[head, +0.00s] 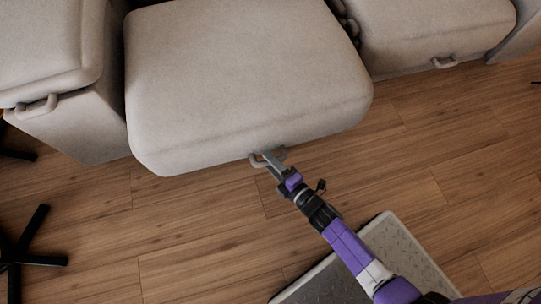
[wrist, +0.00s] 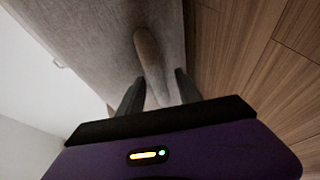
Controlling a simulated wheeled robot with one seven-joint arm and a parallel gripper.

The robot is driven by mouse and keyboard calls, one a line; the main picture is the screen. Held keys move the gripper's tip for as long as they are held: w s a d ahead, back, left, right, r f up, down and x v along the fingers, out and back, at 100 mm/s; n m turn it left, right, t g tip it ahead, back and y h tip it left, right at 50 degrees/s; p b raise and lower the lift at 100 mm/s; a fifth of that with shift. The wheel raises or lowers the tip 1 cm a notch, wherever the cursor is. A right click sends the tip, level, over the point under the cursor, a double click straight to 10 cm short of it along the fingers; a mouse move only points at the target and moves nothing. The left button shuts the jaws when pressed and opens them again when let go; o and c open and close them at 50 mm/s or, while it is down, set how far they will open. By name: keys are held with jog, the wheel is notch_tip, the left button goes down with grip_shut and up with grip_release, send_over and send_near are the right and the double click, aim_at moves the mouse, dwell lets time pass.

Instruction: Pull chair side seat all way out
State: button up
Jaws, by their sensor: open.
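A beige cushioned seat block (head: 240,70) stands in the middle of the head view and juts forward past the blocks on both sides. A beige loop handle (head: 255,161) sits low on its front face. My gripper (head: 272,160) is at this handle. In the wrist view the handle (wrist: 148,55) reaches down between the two open fingers of my gripper (wrist: 159,78). The fingers lie on either side of it; whether they touch it I cannot tell. The fingertips partly hide the handle in the head view.
Another beige block with a handle (head: 36,107) stands at left. A beige seat at right has a handle (head: 445,62) and sits further back. Black chair-base legs (head: 30,240) stand at lower left. Wooden floor (head: 190,225) lies clear in front of the middle seat.

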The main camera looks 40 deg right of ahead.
jog(key=s+r+p, duration=0.1)
jog(key=s+p, duration=0.1)
jog(key=s, duration=0.5)
jog(key=shift+s+d+r, duration=0.2)
jog(key=shift+s+d, duration=0.1)
jog(key=shift+s, duration=0.05)
dwell(0.4)
